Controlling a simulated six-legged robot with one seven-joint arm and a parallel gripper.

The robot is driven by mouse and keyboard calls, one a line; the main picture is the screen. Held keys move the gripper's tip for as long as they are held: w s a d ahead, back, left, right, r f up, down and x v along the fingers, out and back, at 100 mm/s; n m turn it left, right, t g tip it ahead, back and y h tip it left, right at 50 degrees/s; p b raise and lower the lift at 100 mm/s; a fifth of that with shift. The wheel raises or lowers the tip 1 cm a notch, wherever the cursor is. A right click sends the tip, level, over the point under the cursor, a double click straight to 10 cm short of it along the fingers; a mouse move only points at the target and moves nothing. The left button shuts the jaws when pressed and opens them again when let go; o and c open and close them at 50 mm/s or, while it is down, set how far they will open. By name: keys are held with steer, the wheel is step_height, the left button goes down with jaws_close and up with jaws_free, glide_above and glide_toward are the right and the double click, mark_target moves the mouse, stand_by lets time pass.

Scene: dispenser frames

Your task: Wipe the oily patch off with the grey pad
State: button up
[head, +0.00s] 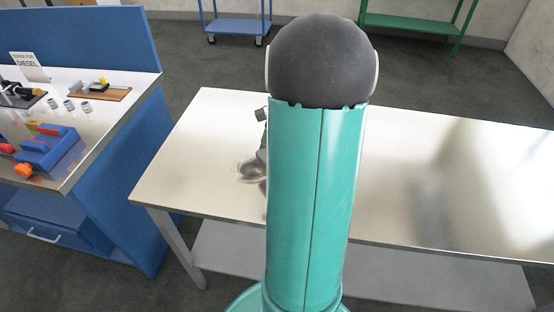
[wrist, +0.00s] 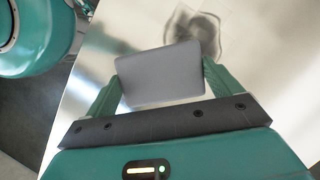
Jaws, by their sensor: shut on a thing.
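The oily patch (wrist: 204,30) is a dark smudge on the pale metal table, just beyond the pad in the wrist view. In the head view the oily patch (head: 250,168) shows left of my arm, partly hidden by it. My gripper (wrist: 160,82) is shut on the grey pad (wrist: 160,75), a flat rectangle with rounded corners, held between the two green fingers. The pad's far edge lies close to the smudge in the picture; whether it touches the table I cannot tell. In the head view my arm hides most of the gripper and pad.
The metal table (head: 450,180) is otherwise clear. A blue workbench (head: 110,110) on the left holds a blue and orange device (head: 48,150), small metal cylinders and a wooden board (head: 102,92). A blue cart (head: 238,27) and a green rack (head: 410,22) stand behind.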

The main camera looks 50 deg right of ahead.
steer(key=shift+s+d+r, duration=0.1)
steer(key=shift+s+r, duration=0.05)
steer(key=shift+r, duration=0.9)
